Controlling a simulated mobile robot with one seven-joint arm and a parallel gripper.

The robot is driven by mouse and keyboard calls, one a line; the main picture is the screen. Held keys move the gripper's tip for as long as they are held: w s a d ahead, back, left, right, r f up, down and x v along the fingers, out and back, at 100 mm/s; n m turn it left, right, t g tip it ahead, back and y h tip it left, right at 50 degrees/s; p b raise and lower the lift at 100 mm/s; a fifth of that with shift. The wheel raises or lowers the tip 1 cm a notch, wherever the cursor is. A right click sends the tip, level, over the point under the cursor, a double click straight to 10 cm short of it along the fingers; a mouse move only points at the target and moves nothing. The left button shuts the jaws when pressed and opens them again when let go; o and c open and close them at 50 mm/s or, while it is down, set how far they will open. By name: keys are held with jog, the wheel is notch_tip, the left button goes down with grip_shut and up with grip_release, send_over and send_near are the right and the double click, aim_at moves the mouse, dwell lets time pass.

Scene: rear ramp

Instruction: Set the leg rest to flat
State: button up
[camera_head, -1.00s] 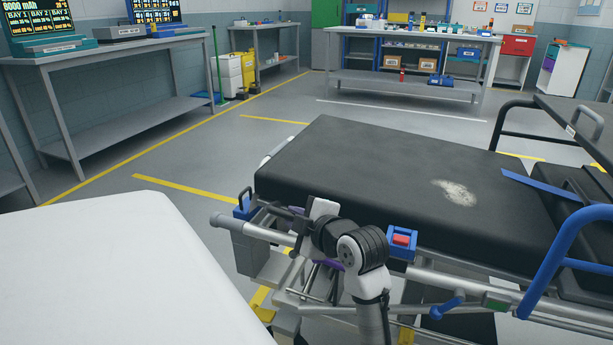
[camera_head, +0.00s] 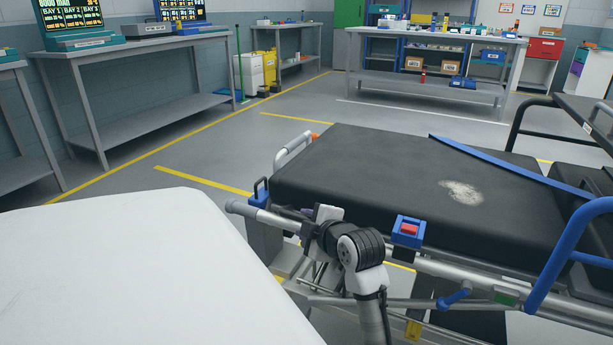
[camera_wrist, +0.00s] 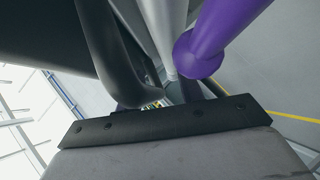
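The stretcher's black leg rest pad (camera_head: 390,175) shows in the head view, with a pale worn patch. It looks close to level along the frame. My gripper (camera_head: 318,222) is at the near side rail by the foot end, largely hidden behind my wrist. In the wrist view a purple bar with a rounded end (camera_wrist: 205,50) lies just ahead of my gripper, beside a grey tube. A dark curved part is left of it. Whether my fingers close on the purple part cannot be made out.
A blue bracket with a red button (camera_head: 408,231) sits on the near side rail (camera_head: 470,280). A blue strap (camera_head: 500,165) crosses the pad. A white surface (camera_head: 130,270) fills the lower left. Open floor (camera_head: 230,150) lies beyond the foot end.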

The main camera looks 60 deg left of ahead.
notch_tip(320, 180, up, 20)
jog(key=p, duration=0.5)
jog(key=shift+r, duration=0.15)
jog(key=shift+d, duration=0.1)
jog(key=d+r+p, duration=0.1)
jog(key=d+p, duration=0.1)
jog(key=d, duration=1.3)
jog(key=shift+s+d+r, duration=0.2)
jog(key=shift+d+r, duration=0.1)
dwell(0.8)
jog(key=shift+c, duration=0.5)
